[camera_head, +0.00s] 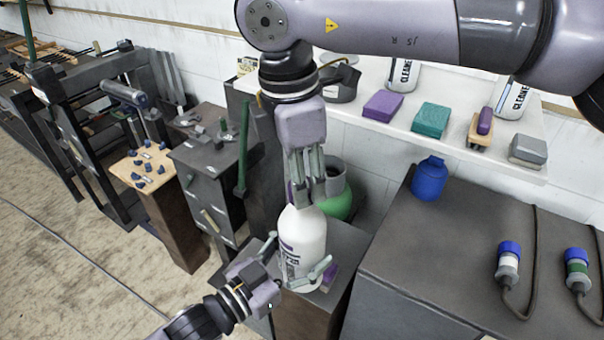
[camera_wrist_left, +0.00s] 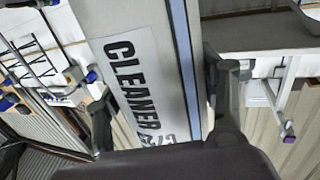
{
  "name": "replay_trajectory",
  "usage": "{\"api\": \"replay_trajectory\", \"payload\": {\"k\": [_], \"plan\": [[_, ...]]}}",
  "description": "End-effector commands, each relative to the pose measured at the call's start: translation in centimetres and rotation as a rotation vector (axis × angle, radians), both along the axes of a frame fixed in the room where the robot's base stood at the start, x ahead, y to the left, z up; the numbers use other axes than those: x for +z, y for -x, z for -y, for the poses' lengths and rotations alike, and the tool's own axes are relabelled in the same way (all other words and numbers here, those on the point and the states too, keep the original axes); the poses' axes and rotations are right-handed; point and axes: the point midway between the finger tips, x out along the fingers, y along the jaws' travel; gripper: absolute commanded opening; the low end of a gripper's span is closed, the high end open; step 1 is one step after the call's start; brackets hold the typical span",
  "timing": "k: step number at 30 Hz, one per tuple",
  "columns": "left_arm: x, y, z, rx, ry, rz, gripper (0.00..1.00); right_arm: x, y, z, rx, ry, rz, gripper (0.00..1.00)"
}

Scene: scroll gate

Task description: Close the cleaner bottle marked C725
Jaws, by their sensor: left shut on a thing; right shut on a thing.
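The white cleaner bottle (camera_head: 303,238) stands upright on a small dark stand. My left gripper (camera_head: 298,262) is shut around its lower body from the left. In the left wrist view, the bottle (camera_wrist_left: 145,60) is between the fingers; its label reads CLEANER, with the code below partly hidden. My right gripper (camera_head: 311,192) points down from above, with its fingertips at the bottle's neck. It is shut on the cap (camera_head: 291,194), of which only a purple sliver shows. The fingers hide the bottle's mouth, so I cannot tell how the cap sits.
A grey cabinet (camera_head: 400,265) at the right bears a blue container (camera_head: 429,179). The white shelf (camera_head: 455,150) behind holds sponges, brushes and other cleaner bottles.

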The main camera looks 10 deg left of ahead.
Motion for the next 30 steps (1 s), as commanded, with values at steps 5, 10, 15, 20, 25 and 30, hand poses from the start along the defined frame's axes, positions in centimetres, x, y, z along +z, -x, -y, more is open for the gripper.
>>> {"api": "replay_trajectory", "payload": {"k": [5,10,15,20,25,30], "plan": [[0.21,0.11,0.14,-0.004,-0.001,0.008,0.0,0.16,-0.16,-0.04,-0.368,-0.003,0.011,0.19],[0.21,0.12,0.14,-0.004,-0.001,0.009,0.0,0.12,-0.16,-0.02,-0.567,-0.004,0.012,0.19],[0.22,0.14,0.15,-0.005,-0.001,0.009,0.0,0.09,-0.18,-0.04,-0.597,-0.008,0.011,0.19],[0.23,0.15,0.17,-0.005,-0.001,0.009,0.0,0.1,-0.21,-0.02,-0.595,-0.007,0.011,0.19],[0.22,0.14,0.15,-0.004,-0.001,0.008,0.0,0.09,-0.19,-0.01,-0.593,-0.006,0.011,0.44],[0.22,0.09,0.11,-0.003,0.0,0.008,0.0,0.06,-0.12,0.01,-0.592,-0.004,0.009,0.53]]}}
